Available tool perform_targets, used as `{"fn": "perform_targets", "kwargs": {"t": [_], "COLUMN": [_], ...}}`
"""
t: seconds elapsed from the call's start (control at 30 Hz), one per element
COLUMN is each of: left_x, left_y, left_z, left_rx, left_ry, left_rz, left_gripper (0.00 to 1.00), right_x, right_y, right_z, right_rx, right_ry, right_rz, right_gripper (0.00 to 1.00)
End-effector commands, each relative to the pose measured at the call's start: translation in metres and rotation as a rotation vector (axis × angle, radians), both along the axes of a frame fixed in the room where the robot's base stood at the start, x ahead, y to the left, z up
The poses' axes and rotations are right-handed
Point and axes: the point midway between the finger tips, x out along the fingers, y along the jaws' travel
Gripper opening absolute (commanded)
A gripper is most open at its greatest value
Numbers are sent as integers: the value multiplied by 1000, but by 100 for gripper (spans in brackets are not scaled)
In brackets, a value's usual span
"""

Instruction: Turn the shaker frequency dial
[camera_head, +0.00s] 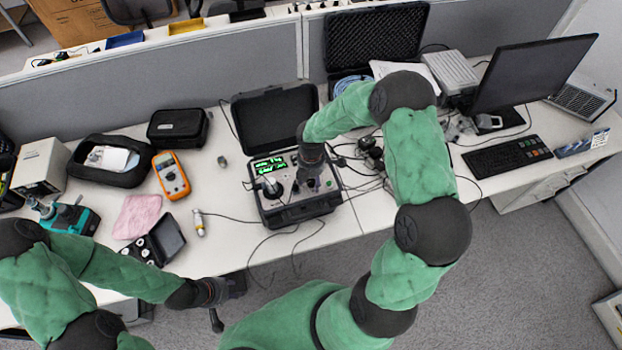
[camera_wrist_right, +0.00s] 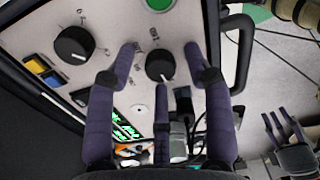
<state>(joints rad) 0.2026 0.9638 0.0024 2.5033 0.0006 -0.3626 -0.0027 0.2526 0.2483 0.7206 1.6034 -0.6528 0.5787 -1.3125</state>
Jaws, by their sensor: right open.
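The shaker unit (camera_head: 283,213) is an open black case with a light panel and green lit displays (camera_head: 270,166). My right gripper (camera_head: 313,182) is over the right part of its panel. In the right wrist view, a black dial (camera_wrist_right: 160,65) with a white pointer lies between the open fingers of my right gripper (camera_wrist_right: 161,52); contact cannot be told. A larger black dial (camera_wrist_right: 74,44) is to the left. Dial labels are unreadable, so which sets frequency is unclear. My left gripper (camera_head: 234,287) is at the table's front edge, away from the unit, its fingers spread in the wrist view (camera_wrist_right: 280,127).
An orange multimeter (camera_head: 171,176), a pink cloth (camera_head: 137,216) and a small open case (camera_head: 160,240) lie left of the unit. Cables run across the table around it. A monitor (camera_head: 530,72) and keyboard (camera_head: 507,154) stand at the right. The unit's raised lid (camera_head: 275,115) is behind.

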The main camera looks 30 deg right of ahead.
Motion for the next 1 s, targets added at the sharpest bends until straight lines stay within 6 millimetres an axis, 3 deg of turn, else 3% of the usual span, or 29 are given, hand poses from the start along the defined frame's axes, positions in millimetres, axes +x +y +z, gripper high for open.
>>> {"fn": "perform_targets", "kwargs": {"t": [0.1, 0.13, 0.3, 0.67, 1.0], "left_x": [0, 0, 0, 0, 0], "left_y": [0, 0, 0, 0, 0], "left_z": [0, 0, 0, -2, -15], "left_rx": [0, 0, 0, 0, 0], "left_ry": [0, 0, 0, 0, 0], "left_rz": [0, 0, 0, 0, 0], "left_gripper": [40, 40, 40, 40, 40], "right_x": [0, 0, 0, 0, 1], "right_y": [0, 0, 0, 0, 0], "right_z": [0, 0, 0, 0, -1], "right_rx": [0, 0, 0, 0, 0], "right_ry": [0, 0, 0, -1, -2], "right_rz": [0, 0, 0, -29, -233], "right_gripper": [52, 47, 0, 0, 0]}}
